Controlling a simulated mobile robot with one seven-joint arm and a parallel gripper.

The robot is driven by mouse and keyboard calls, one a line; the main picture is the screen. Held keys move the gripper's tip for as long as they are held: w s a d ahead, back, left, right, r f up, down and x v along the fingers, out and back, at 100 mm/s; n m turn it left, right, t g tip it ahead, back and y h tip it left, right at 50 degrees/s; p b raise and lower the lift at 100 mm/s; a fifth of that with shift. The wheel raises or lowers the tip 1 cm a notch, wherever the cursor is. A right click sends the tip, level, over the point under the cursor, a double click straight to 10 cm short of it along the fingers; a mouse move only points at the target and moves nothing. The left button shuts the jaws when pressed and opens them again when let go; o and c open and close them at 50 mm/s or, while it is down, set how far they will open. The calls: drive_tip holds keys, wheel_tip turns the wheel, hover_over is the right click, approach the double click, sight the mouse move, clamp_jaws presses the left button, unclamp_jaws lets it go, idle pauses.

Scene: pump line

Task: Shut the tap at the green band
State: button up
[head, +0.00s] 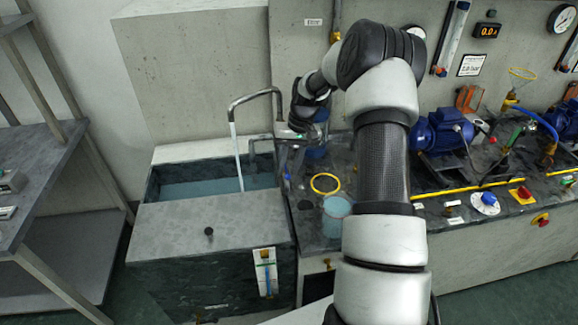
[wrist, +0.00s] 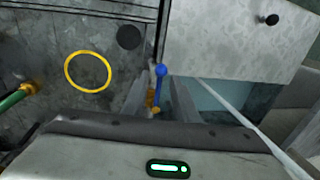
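A blue tap lever (wrist: 160,82) on a brass tap body (wrist: 153,100) shows in the wrist view; my arm hides it in the head view. My gripper (wrist: 158,95) has its two fingers apart, one on each side of the lever. I cannot tell whether either touches it. A bent pipe (head: 257,95) pours a water stream (head: 236,150) into the open tank (head: 150,187), which holds water (head: 205,188). A gauge (head: 265,272) on the tank front has a small green mark near its top and blue below. Its exact level is too small to read.
A yellow ring (head: 325,183) and a light blue cup (head: 337,206) are on the bench beside the tank. Blue pumps (head: 442,131), hoses and knobs fill the bench to the right. A grey shelf unit (head: 40,165) stands at the left.

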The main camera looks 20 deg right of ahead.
clamp_jaws()
drive_tip(key=shift+a+m, duration=0.1)
drive_tip(key=shift+m, duration=0.2)
drive_tip(key=shift+w+a+m+t+h+b, duration=0.25)
drive_tip(key=shift+a+m, duration=0.4)
drive_tip(key=shift+m, duration=0.75)
drive_tip(key=shift+w+a+m+t+h+b, duration=0.15)
drive_tip(key=shift+w+a+m+b, duration=0.45)
drive_tip(key=shift+m, duration=0.8)
drive_tip(key=shift+w+a+m+t+h+b, duration=0.15)
drive_tip(key=shift+w+a+m+t, duration=0.15)
drive_tip(key=shift+a+m, duration=0.8)
drive_tip(key=shift+d+m, duration=0.35)
drive_tip(key=shift+m, duration=0.05)
unclamp_jaws()
